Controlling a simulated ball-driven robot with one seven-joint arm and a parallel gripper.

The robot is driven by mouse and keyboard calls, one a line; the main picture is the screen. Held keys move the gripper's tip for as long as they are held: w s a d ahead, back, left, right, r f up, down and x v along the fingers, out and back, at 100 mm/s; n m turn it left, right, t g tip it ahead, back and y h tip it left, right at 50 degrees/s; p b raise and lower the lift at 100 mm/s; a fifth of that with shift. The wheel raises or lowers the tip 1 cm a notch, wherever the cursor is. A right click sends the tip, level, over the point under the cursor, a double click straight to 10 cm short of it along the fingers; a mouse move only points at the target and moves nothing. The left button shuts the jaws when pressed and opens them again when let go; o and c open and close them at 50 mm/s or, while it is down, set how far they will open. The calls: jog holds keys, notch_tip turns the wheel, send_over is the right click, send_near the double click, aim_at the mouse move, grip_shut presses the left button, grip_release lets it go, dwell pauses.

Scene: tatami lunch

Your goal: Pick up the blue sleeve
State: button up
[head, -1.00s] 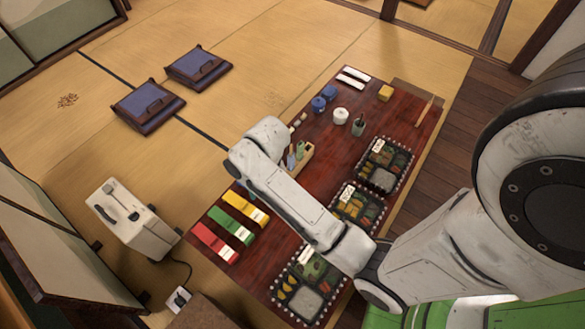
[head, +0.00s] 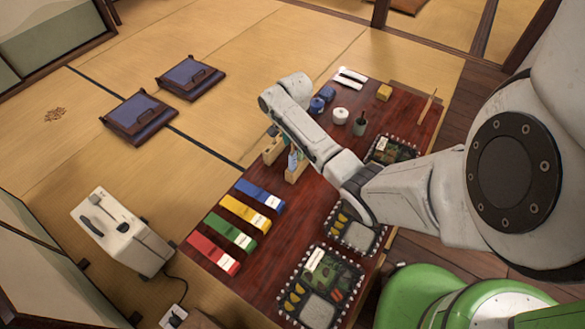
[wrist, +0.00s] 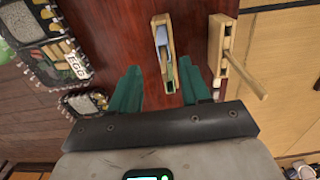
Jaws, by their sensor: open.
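The blue sleeve (head: 260,195) lies flat on the dark red table, with a white label at its right end. It is the far one in a row with the yellow sleeve (head: 245,213), green sleeve (head: 231,232) and red sleeve (head: 213,253). My gripper (wrist: 159,68) is open and empty in the wrist view, its two green fingers apart above the table. A wooden holder (wrist: 157,62) with small bottles is just beyond the fingertips. The blue sleeve is not in the wrist view. My gripper is hidden behind my arm in the head view.
A second wooden holder (wrist: 216,50) stands to the right of the first. Lunch boxes (head: 318,285) line the table's near side. Blue pots (head: 317,105) and a white pot (head: 340,116) stand farther back. A white case (head: 120,235) is on the floor at left.

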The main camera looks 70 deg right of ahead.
aim_at(292, 152)
jog(key=shift+w+a+f+b, duration=0.15)
jog(key=shift+f+b, duration=0.45)
jog(key=shift+f, duration=0.85)
jog(key=shift+w+d+f+b, duration=0.15)
jog(key=shift+f+b, duration=0.4)
jog(key=shift+f, duration=0.9)
jog(key=shift+a, duration=0.1)
jog(key=shift+c, duration=0.3)
grip_shut()
